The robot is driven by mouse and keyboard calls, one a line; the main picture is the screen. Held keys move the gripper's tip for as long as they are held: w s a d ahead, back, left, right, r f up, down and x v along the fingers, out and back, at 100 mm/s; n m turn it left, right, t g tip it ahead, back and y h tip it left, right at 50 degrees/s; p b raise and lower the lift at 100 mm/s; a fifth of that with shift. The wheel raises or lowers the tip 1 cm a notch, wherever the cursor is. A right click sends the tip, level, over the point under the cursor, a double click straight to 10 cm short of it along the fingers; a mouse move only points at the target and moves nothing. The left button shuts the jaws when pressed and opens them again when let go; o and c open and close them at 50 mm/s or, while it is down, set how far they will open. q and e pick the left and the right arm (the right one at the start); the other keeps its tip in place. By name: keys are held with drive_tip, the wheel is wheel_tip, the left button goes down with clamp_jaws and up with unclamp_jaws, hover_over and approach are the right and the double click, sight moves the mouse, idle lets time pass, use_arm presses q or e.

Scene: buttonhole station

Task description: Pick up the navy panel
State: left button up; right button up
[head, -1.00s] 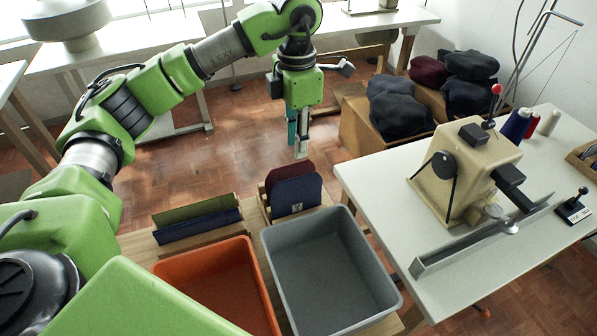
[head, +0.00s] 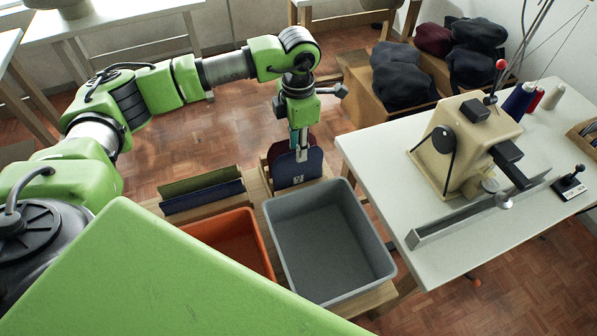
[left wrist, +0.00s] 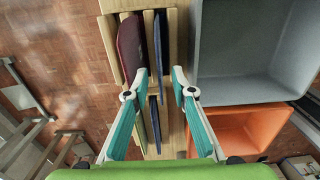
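A navy panel (head: 297,172) with a small white label stands upright in a wooden rack behind the grey bin. It shows edge-on in the left wrist view (left wrist: 158,45). A maroon panel (left wrist: 130,45) stands beside it. My left gripper (head: 299,155) points down over this rack. In the left wrist view its fingers (left wrist: 160,73) are apart, with the navy panel's edge in line with the gap; I cannot tell how deep the fingertips reach around it. A second rack holds an olive panel (head: 199,181) and another navy panel (head: 203,197). My right gripper is out of view.
A grey bin (head: 283,262) and an orange bin (head: 258,229) stand in front of the racks. At the right, a white table (head: 385,150) bears a beige machine (head: 466,140).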

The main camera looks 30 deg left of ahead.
use_arm(q)
drive_tip(key=shift+f, duration=1.2)
clamp_jaws()
drive_tip(key=shift+r, duration=0.1)
